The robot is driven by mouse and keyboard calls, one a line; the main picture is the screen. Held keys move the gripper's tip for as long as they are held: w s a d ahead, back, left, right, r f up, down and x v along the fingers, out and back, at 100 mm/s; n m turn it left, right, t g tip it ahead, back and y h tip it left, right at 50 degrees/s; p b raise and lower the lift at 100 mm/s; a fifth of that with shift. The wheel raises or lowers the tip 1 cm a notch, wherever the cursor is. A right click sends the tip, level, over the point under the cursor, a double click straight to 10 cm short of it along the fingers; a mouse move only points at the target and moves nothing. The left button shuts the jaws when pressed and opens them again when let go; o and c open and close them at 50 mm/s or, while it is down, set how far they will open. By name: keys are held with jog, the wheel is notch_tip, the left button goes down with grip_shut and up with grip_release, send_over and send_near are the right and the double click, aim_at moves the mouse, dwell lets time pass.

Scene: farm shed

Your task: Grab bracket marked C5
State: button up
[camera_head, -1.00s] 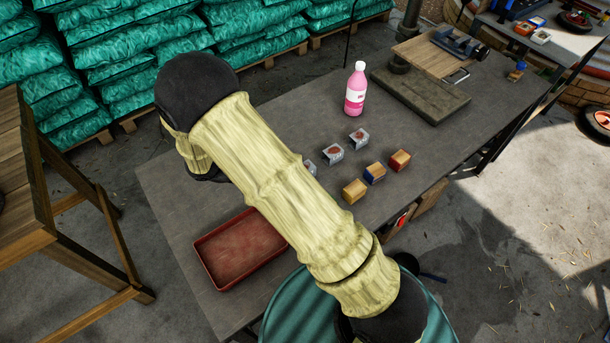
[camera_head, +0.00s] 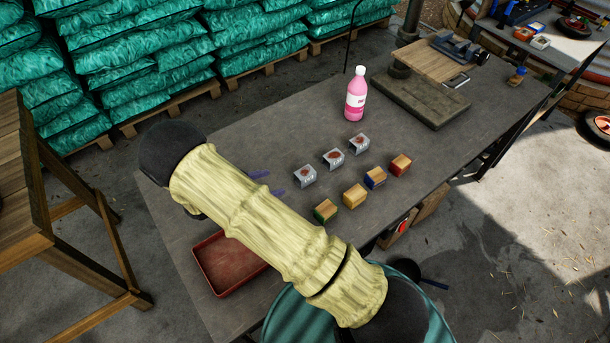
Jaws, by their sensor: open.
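Three small grey metal brackets stand in a slanting row on the dark table (camera_head: 440,150): a near-left bracket (camera_head: 305,176), a middle bracket (camera_head: 333,159) and a far-right bracket (camera_head: 359,143). Each has a reddish-brown spot. Any marks on them are too small to read, so I cannot tell which is C5. My gripper (camera_head: 267,184) shows only as two purple fingertips past my forearm. The fingers are apart and empty, to the left of the near-left bracket and not touching it. The rest of my gripper is hidden behind my arm.
Wooden blocks with green (camera_head: 325,211), yellow (camera_head: 354,195), blue (camera_head: 375,178) and red (camera_head: 400,165) sides line up in front of the brackets. A pink bottle (camera_head: 356,98) stands behind. A red tray (camera_head: 222,276) lies at the near left, partly covered by my arm.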

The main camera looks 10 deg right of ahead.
jog(key=p, duration=0.1)
send_near(304, 173)
jog(key=x, duration=0.4)
jog(key=shift+d, duration=0.1)
jog(key=p+x, duration=0.1)
jog(key=x, duration=0.4)
jog(key=shift+w+f+p, duration=0.1)
jog(key=shift+p, duration=0.25)
jog(key=shift+c, duration=0.2)
jog(key=c, duration=1.1)
